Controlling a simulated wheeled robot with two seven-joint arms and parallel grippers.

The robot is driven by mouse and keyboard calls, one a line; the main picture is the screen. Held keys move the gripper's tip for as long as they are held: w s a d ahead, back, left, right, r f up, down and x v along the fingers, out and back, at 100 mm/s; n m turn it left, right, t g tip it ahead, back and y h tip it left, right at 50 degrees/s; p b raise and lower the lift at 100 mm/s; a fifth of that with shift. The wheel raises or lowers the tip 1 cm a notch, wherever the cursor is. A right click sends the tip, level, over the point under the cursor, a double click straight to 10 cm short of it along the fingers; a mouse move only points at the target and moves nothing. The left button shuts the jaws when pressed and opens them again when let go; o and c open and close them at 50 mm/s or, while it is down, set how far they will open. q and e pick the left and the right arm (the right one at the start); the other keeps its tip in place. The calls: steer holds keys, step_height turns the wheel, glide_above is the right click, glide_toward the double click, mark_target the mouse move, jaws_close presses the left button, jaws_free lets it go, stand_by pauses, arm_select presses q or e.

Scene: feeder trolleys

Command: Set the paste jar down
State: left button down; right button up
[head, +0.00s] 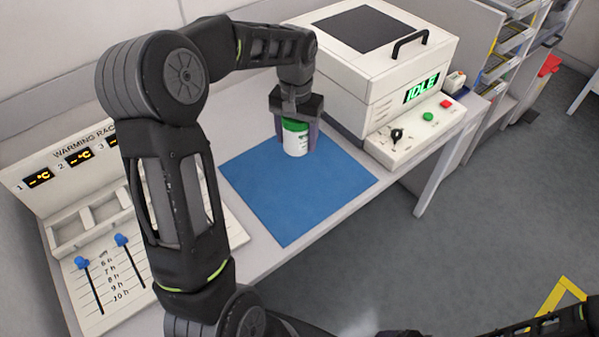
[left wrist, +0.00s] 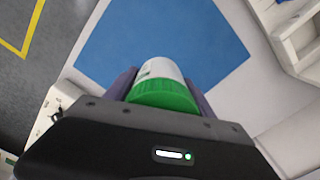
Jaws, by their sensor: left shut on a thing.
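The paste jar (head: 296,143) is white with a green lid and upright in the head view. My left gripper (head: 297,132) is shut on it, with one finger on each side. The jar is over the back part of a blue mat (head: 290,195); I cannot tell whether its base touches the mat. In the left wrist view the jar (left wrist: 163,88) is between the two fingers (left wrist: 163,95), lid towards the camera, with the blue mat (left wrist: 115,40) beyond it. My right gripper is not clearly seen.
A white machine (head: 375,60) reading IDLE stands close to the right of the gripper. A warming rack (head: 75,215) with blue-knobbed sliders is on the left. The front and middle of the mat are clear. The table's front edge (head: 330,225) runs just beyond the mat.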

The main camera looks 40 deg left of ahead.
arm_select(q)
glide_above(297, 173)
steer(key=shift+s+f+p, duration=0.1)
steer(key=shift+f+p, duration=0.2)
steer(key=shift+f, duration=2.8)
steer(key=shift+f, duration=0.1)
steer(key=shift+f, duration=1.75)
steer(key=shift+f, duration=0.2)
steer(key=shift+c, duration=1.8)
jaws_free()
steer(key=shift+r, duration=0.1)
step_height(297, 173, up, 12)
steer(key=shift+r, duration=0.1)
